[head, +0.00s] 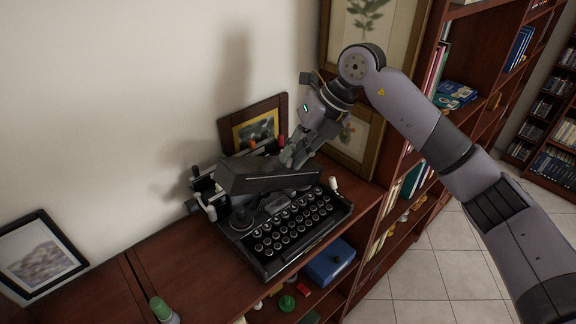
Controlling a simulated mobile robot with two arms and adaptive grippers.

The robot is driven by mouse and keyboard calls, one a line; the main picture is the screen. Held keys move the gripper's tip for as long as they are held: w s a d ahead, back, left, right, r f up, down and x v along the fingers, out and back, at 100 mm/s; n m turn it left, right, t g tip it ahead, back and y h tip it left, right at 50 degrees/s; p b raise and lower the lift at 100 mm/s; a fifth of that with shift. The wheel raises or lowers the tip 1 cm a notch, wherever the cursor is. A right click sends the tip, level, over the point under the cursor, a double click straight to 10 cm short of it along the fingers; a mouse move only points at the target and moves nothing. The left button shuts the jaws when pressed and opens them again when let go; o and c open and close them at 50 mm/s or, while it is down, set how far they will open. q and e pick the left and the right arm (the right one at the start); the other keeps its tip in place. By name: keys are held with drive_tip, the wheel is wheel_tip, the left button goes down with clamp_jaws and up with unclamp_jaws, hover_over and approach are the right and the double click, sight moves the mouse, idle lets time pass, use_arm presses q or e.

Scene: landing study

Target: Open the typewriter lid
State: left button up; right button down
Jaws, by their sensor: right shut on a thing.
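A black typewriter (297,233) with round keys stands on the wooden cabinet top, its keyboard facing the lower right. Its dark grey lid (250,178) sits behind the keys and looks raised at a slant; the exact angle is hard to tell. My right gripper (290,158) reaches down from the upper right and is shut on the lid near its rear right part. The fingertips are partly lost against the dark lid. My left gripper is not in view.
A framed picture (254,124) leans on the wall close behind the typewriter. Another frame (38,254) stands at the left. A green-capped bottle (161,309) is at the front edge. A bookcase (408,150) rises to the right. The cabinet top left of the typewriter is mostly clear.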

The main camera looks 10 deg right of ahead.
drive_tip(key=shift+w+d+r+g+y, duration=0.4)
drive_tip(key=shift+d+r+y, duration=0.2)
drive_tip(key=shift+y, duration=0.1)
drive_tip(key=c, duration=1.6)
unclamp_jaws()
drive_tip(key=v, duration=1.2)
